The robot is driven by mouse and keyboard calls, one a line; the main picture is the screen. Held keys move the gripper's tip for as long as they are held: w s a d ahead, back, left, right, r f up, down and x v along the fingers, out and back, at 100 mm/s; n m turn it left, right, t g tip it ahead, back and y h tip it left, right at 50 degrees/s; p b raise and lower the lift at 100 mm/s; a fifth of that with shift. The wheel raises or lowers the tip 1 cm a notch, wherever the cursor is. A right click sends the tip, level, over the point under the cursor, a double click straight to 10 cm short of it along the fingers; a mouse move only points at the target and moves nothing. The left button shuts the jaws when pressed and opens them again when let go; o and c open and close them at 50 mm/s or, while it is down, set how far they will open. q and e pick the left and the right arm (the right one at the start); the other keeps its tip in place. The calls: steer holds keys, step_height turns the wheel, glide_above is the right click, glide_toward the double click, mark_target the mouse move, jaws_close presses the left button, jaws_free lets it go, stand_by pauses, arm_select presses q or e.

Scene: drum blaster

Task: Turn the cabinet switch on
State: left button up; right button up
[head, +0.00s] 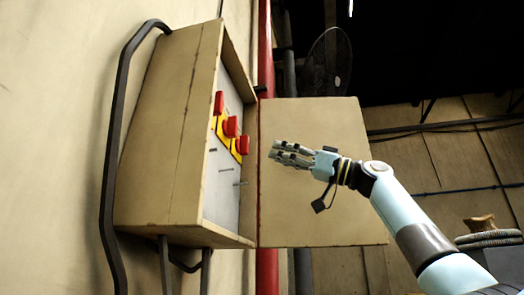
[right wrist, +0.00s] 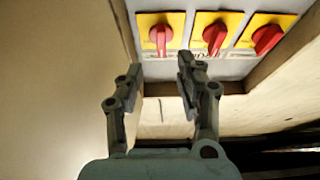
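The beige cabinet (head: 165,140) is fixed to the wall, with its door (head: 320,170) swung open to the right. Inside, red rotary switches on yellow plates (head: 231,127) sit in a row. The right wrist view shows three: the left switch (right wrist: 161,38) has its handle upright, the middle switch (right wrist: 214,38) is tilted, and the right switch (right wrist: 267,39) is tilted more. My right gripper (head: 276,152) is open and empty, in front of the open door and apart from the switches. In the right wrist view its fingertips (right wrist: 160,74) are spread below the left switch. My left gripper is not in view.
A dark pipe (head: 115,150) runs along the wall left of the cabinet. A red vertical pipe (head: 265,60) and a fan (head: 329,62) are behind it. Space between gripper and panel looks clear.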

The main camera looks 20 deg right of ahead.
steer(key=shift+v, duration=1.75)
